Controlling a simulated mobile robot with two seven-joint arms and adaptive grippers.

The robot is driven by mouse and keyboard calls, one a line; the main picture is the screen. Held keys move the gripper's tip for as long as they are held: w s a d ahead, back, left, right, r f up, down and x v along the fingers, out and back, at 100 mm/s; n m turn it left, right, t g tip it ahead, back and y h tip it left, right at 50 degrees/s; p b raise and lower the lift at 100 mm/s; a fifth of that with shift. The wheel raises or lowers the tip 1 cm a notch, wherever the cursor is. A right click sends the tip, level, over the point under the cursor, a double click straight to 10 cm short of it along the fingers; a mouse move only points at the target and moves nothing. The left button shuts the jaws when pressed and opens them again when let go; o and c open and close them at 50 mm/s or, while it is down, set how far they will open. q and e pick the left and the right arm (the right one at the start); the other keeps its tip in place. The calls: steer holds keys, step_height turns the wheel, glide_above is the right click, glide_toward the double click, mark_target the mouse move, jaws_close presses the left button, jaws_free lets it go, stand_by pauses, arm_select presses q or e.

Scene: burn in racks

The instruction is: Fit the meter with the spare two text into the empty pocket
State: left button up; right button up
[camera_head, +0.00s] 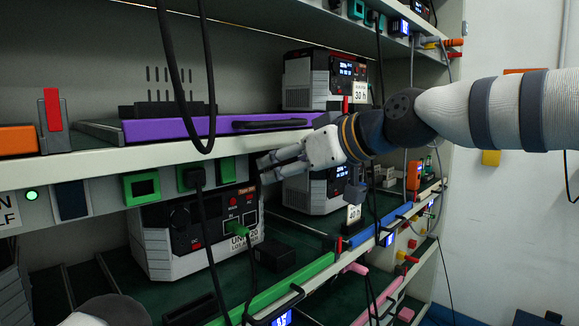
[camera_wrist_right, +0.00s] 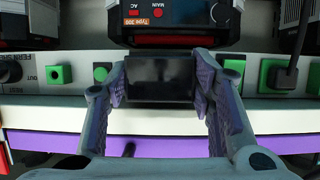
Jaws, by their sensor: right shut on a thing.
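My right gripper (camera_head: 268,168) reaches in from the right at the upper shelf's front edge. In the right wrist view, its two fingers (camera_wrist_right: 160,85) are shut on the sides of a dark, unlit rectangular meter (camera_wrist_right: 160,72). No text on the meter can be read. In the head view the meter is not clearly visible at the gripper. In the wrist view the meter overlaps the white front rail (camera_wrist_right: 75,106); I cannot tell whether it touches it. A dark rectangle (camera_head: 71,199) sits in the rail at left; I cannot tell whether it is the empty pocket. My left gripper is not in view.
Green-framed fittings (camera_head: 142,187) line the rail. A black plug and hanging cable (camera_head: 195,177) are close to my gripper. A power unit (camera_head: 180,262) stands below. A purple tray (camera_head: 170,130) lies above. Lit meters (camera_head: 388,240) sit in the lower rail.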

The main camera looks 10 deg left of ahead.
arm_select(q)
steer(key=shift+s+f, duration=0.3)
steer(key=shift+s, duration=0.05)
arm_select(e)
steer(key=shift+w+a, duration=0.45)
steer(key=shift+a, duration=0.1)
steer(key=o, duration=1.6)
steer(key=shift+o, duration=0.2)
